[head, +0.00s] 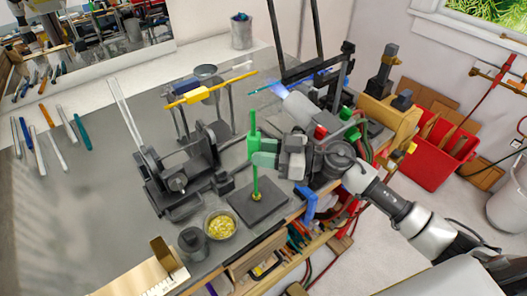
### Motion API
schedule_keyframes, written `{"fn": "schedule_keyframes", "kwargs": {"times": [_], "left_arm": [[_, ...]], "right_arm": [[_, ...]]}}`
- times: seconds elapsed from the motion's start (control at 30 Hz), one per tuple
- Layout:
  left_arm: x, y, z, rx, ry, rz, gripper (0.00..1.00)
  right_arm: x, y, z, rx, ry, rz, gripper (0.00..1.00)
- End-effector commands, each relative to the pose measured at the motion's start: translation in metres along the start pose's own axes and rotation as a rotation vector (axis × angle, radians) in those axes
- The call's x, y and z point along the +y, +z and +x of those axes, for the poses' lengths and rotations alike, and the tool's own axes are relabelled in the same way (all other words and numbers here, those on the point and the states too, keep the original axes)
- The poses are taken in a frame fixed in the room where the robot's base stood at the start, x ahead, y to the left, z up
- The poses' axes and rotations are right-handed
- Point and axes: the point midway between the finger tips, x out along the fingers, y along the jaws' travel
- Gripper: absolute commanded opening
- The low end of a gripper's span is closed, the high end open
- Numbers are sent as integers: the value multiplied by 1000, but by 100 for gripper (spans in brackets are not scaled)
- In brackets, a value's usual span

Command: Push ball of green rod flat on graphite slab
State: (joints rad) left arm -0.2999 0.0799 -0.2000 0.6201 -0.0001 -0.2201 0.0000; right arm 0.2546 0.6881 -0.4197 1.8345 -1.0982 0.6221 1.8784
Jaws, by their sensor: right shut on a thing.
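The green rod (255,178) stands about upright over the graphite slab (276,206), a dark square plate near the front edge of the bench. My right gripper (262,152) comes in from the right and is shut on the rod well above the slab. A small yellowish ball (257,197) shows at the rod's lower end, at the middle of the slab. It looks to be touching the slab; how flat it is, is too small to tell. My left gripper is not in view.
A bowl of yellow bits (221,225) and a dark cup (193,241) stand left of the slab. A torch with a blue flame (278,88) is behind my right gripper. A dark stand (180,180) is at left. Several loose rods (68,128) lie far left.

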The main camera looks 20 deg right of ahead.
Motion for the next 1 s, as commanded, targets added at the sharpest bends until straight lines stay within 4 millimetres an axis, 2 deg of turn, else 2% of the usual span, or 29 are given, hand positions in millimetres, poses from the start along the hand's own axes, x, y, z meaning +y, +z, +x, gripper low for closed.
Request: {"fn": "schedule_keyframes", "kwargs": {"times": [0.67,0.77,1.0], "left_arm": [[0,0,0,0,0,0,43],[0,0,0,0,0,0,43],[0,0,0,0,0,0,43]], "right_arm": [[0,0,0,-2,-1,0,1],[1,-9,0,-2,0,-5,1],[1,-46,-1,-1,-1,-7,1]]}}
